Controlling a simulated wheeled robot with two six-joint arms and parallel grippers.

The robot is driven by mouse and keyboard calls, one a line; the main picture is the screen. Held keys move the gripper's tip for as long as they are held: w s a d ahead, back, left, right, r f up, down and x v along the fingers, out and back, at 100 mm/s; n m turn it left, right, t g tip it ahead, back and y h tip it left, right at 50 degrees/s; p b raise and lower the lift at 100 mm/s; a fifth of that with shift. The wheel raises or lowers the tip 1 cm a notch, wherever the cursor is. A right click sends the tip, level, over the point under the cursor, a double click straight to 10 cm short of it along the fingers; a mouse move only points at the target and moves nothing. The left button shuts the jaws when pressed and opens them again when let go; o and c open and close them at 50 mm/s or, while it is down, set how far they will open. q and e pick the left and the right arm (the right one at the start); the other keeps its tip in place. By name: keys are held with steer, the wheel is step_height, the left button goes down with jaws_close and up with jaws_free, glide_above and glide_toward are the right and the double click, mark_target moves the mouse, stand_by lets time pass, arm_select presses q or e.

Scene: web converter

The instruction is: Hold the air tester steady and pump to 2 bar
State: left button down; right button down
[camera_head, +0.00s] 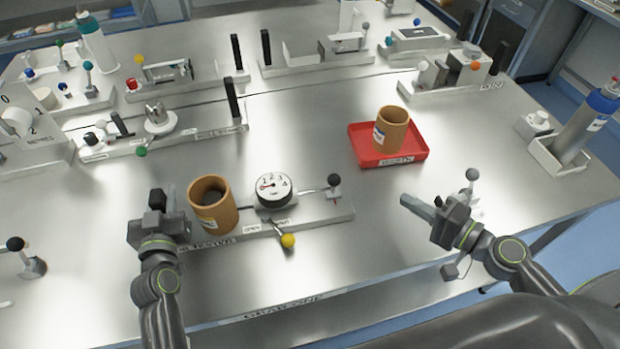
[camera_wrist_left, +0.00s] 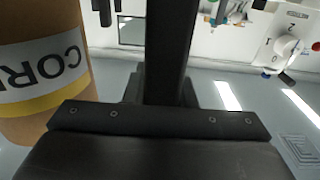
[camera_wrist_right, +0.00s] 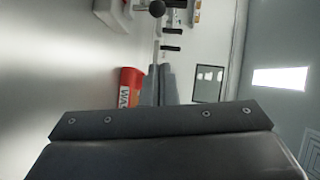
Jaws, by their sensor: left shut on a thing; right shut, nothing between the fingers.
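The air tester's base (camera_head: 320,214) lies along the front of the table. It carries a round white gauge (camera_head: 274,189), its red needle toward the low left side; the exact reading is too small to tell. A black-knobbed lever (camera_head: 334,181) stands at its right end, and a yellow-knobbed valve lever (camera_head: 288,240) points forward. A brown core (camera_head: 213,206) stands upright on the left part. My left gripper (camera_head: 157,203) is shut on a black upright handle (camera_wrist_left: 170,50), just left of the core. My right gripper (camera_head: 413,203) is shut and empty, right of the black-knobbed lever and apart from it.
A red tray (camera_head: 363,150) labelled as waste holds another brown core (camera_head: 391,128). Several other fixtures line the back and left. A blue-capped bottle (camera_head: 588,122) leans in a holder at the right. Bare table lies between the tester and tray.

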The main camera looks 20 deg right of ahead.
mark_target(334, 184)
steer(key=x, duration=0.4)
steer(key=a+x, duration=0.1)
steer(key=x, duration=0.3)
steer(key=s+x, duration=0.1)
steer(key=x, duration=0.3)
steer(key=shift+a+f, duration=0.1)
steer(key=shift+a, duration=0.2)
steer(key=shift+w+a+f, duration=0.15)
steer(key=shift+a, duration=0.5)
steer(key=shift+a, duration=0.1)
steer(key=a, duration=0.6)
steer(key=shift+w+a, duration=0.15)
steer(key=shift+a, duration=0.25)
